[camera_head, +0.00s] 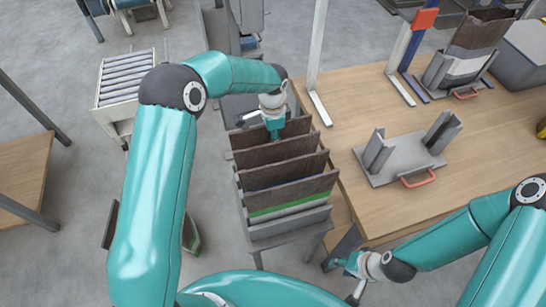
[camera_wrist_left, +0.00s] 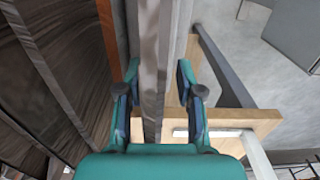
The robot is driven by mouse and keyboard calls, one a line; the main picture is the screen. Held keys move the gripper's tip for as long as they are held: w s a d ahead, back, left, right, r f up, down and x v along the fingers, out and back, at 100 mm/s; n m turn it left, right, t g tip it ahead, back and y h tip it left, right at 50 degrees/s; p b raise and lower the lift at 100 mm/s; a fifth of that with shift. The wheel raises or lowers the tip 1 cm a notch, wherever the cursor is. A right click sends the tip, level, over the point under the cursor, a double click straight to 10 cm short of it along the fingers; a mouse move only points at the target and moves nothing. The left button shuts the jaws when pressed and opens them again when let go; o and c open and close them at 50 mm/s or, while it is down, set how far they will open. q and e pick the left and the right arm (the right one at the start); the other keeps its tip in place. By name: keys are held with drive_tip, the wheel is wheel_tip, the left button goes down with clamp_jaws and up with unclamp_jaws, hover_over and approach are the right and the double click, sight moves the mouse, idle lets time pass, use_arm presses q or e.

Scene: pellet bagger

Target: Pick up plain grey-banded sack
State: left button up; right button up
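Several brown sacks stand upright in a grey rack (camera_head: 290,225) in the head view. The front one has a green band (camera_head: 292,206), and one behind it shows a little blue. My left gripper (camera_head: 274,132) points down at the rack's far end. In the left wrist view my left gripper (camera_wrist_left: 157,78) is open, its fingers either side of a greyish upright sack edge (camera_wrist_left: 153,45), with visible gaps. I cannot see a band clearly on that sack. An orange strip (camera_wrist_left: 108,40) shows to its left. My right gripper (camera_head: 345,279) is open and empty, low beside the table.
The wooden table (camera_head: 345,110) right of the rack carries an empty grey holder (camera_head: 400,158) with a red handle. Farther back, a brown sack with a pale band (camera_head: 465,55) stands in another holder. A roller conveyor (camera_head: 126,78) is at the left.

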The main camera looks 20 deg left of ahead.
use_arm(q)
clamp_jaws()
drive_tip(key=shift+r, duration=0.15)
idle(0.4)
